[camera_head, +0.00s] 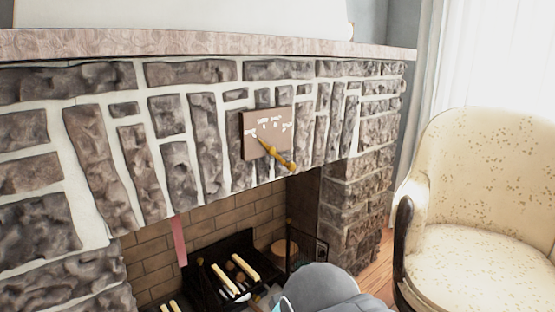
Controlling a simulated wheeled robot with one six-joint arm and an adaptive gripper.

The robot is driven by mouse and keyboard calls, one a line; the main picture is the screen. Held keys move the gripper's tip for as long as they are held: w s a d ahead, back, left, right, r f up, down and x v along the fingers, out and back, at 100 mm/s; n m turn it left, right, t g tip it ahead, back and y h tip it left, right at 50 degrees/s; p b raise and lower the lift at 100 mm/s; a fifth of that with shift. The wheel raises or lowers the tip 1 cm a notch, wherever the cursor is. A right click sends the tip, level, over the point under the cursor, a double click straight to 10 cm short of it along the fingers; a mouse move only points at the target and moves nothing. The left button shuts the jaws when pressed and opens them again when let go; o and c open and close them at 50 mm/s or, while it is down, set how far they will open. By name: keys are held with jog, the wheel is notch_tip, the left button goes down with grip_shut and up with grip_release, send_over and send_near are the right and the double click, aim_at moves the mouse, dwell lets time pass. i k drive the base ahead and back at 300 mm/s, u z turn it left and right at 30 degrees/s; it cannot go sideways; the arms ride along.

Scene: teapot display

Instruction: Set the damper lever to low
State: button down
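The damper lever (279,156) is a brass-coloured handle on a brown square plate (250,149) set in the stone front of the fireplace. Its thin end is near the plate's centre, and its thicker end points down and to the right, past the plate's lower edge. White markings arc across the upper part of the plate, too small to read for certain, so I cannot tell which setting the lever is at. A rounded grey part of my arm shows at the bottom, well below the lever. My gripper's fingers are not in view.
A stone mantel shelf (200,42) runs above the plate. Below is the open brick firebox with a dark grate (235,248) and a reddish strip (179,241) hanging at its left. A cream armchair (480,215) stands at the right, close to the hearth.

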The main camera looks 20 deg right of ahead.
aim_at(290, 166)
jog(key=u, duration=1.75)
jog(key=k, duration=0.8)
jog(key=z, duration=1.8)
